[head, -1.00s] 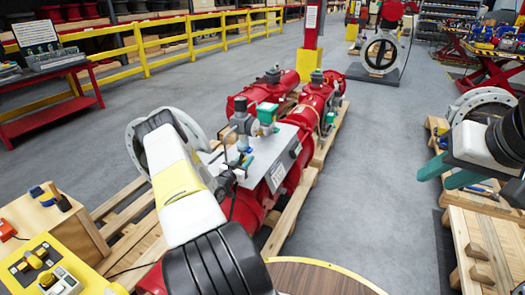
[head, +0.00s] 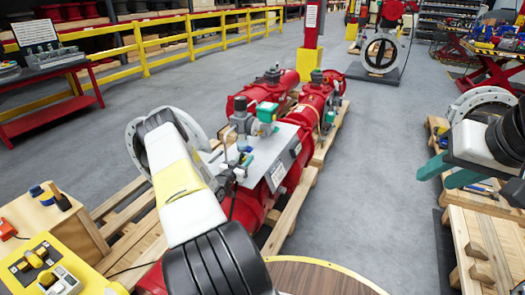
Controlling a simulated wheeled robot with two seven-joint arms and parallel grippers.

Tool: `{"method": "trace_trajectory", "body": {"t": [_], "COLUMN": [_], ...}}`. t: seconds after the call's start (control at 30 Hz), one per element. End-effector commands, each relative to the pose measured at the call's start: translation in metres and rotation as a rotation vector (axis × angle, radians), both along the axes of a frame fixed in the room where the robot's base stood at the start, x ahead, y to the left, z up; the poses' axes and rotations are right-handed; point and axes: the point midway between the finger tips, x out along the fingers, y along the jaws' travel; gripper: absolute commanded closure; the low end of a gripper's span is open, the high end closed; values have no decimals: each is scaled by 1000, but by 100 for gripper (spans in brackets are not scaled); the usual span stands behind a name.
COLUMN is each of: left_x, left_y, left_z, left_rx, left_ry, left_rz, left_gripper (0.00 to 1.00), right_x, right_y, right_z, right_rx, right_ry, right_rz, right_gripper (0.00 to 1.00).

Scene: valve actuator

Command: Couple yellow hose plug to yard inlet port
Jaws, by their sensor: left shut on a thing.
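My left gripper (head: 236,164) is at the control block of a red valve actuator (head: 292,165), partly hidden by my own white and yellow forearm. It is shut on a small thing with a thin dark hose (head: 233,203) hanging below. I take this to be the hose plug; its yellow colour cannot be made out. The yard inlet port cannot be told apart among the small fittings on the grey plate (head: 282,150), and whether plug and port touch cannot be seen. My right gripper (head: 448,172) is open and empty at the right, over the grey floor.
The actuator lies on a wooden pallet (head: 292,212). A wooden box (head: 36,213) and a yellow control panel (head: 36,278) stand at lower left. Another pallet (head: 487,240) is below my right gripper. A round wooden top (head: 318,279) is at the bottom. Floor between the pallets is clear.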

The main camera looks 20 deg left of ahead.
Motion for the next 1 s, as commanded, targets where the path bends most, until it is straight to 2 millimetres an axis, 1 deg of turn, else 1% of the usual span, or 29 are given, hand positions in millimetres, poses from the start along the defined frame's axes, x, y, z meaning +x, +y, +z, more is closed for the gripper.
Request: {"method": "trace_trajectory", "body": {"t": [0.37, 1.0], "left_x": [0, 0], "left_y": [0, 0], "left_z": [-1, -17], "left_rx": [0, 1], "left_ry": [-1, 0], "left_rz": [0, -1], "left_gripper": [100, 100], "right_x": [0, 0], "right_y": [0, 0], "right_z": [0, 0], "right_rx": [0, 0], "right_ry": [0, 0], "right_rz": [0, 0], "right_gripper": [64, 64]}}
